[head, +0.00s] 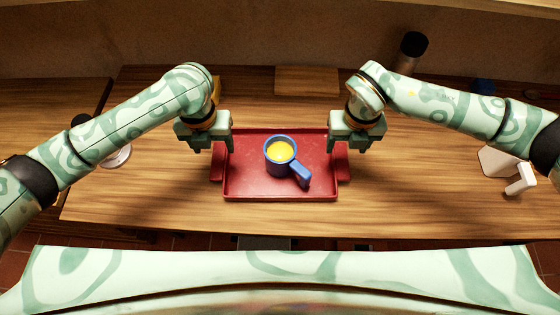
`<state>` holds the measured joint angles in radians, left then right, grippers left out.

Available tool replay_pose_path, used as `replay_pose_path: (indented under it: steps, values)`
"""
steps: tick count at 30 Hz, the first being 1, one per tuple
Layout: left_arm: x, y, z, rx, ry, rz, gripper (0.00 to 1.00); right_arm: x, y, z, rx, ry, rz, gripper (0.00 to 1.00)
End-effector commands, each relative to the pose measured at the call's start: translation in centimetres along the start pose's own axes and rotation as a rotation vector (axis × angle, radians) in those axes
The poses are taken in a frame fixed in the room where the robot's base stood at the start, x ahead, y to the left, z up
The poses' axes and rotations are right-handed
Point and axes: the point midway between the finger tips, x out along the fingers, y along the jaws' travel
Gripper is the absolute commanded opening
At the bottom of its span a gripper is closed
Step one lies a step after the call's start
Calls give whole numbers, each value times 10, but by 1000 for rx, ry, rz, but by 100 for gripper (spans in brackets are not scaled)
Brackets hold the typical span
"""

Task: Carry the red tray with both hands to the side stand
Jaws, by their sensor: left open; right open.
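The red tray (255,186) lies flat on the wooden table, with a handle on its left side and one on its right. A blue mug (276,165) with yellow contents stands on it, its handle towards the lower right. My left gripper (211,148) is open above the tray's left side, near the left handle (217,165). My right gripper (350,148) is open above the right side, near the right handle (343,168). Neither holds anything. The grippers hide the far parts of both side edges. Another wooden surface (40,115) at the left may be the side stand.
A wooden board (307,81) lies behind the tray. A dark cylinder (411,52) stands at the back right. A white pitcher-like object (505,170) is at the right, partly behind my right arm. A pale round item (117,157) is under my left arm. The table in front of the tray is clear.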

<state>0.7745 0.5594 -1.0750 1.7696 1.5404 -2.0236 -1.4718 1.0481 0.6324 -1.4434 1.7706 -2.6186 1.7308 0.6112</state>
Motion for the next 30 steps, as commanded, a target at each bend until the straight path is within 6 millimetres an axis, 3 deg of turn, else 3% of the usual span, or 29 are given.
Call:
replay_pose_path:
  steps: [3,10,23,26,30]
  values:
    - [23,0,-1,-2,4,0,63,23,0,-1,1,2,0,63]
    - [52,0,-1,-1,2,0,63,52,0,0,0,1,0,63]
    - [61,0,0,1,0,0,63,61,0,0,-1,-1,0,63]
    - [61,0,0,1,0,0,40,61,0,0,0,-1,0,40]
    - [61,0,0,1,0,1,2,60,0,0,0,-1,0,2]
